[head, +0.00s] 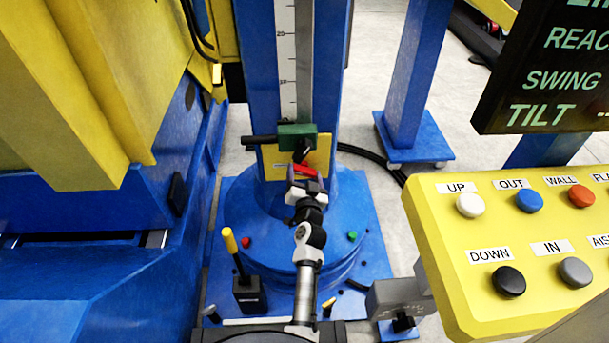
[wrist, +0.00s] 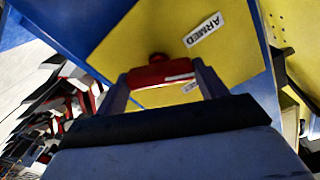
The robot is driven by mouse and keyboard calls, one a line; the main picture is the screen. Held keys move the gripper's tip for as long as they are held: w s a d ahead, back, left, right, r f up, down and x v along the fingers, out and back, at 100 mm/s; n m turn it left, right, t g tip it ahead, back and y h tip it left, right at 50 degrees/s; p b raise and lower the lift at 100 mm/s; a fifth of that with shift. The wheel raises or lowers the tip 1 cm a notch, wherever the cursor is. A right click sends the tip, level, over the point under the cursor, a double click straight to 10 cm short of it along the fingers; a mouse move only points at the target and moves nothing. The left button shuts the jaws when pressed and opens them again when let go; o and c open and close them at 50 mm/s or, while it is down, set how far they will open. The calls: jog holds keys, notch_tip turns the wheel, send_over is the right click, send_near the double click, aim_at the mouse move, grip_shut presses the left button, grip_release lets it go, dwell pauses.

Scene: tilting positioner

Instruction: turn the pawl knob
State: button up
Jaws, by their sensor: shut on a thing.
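A red knob (head: 305,172), which I take to be the pawl knob, sits on a yellow plate (head: 323,148) low on the blue column. In the wrist view the red knob (wrist: 160,73) is a short bar across a yellow plate (wrist: 150,38) with a label reading ARMED (wrist: 205,29). My gripper (head: 306,184) is at the plate, shut on the red knob. In the wrist view its two fingers (wrist: 163,83) stand at either end of the bar.
A green block (head: 297,132) with a black handle (head: 262,140) is just above the plate. A yellow-tipped lever (head: 231,246) stands on the blue base, left of my arm. A yellow button panel (head: 450,230) fills the right. A large yellow and blue machine (head: 85,110) stands left.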

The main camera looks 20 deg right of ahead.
jog(key=m, duration=0.4)
jog(key=shift+m, duration=0.3)
jog(key=shift+m+p, duration=0.45)
jog(key=shift+m, duration=1.55)
jog(key=o, duration=1)
jog(key=shift+s+f, duration=0.1)
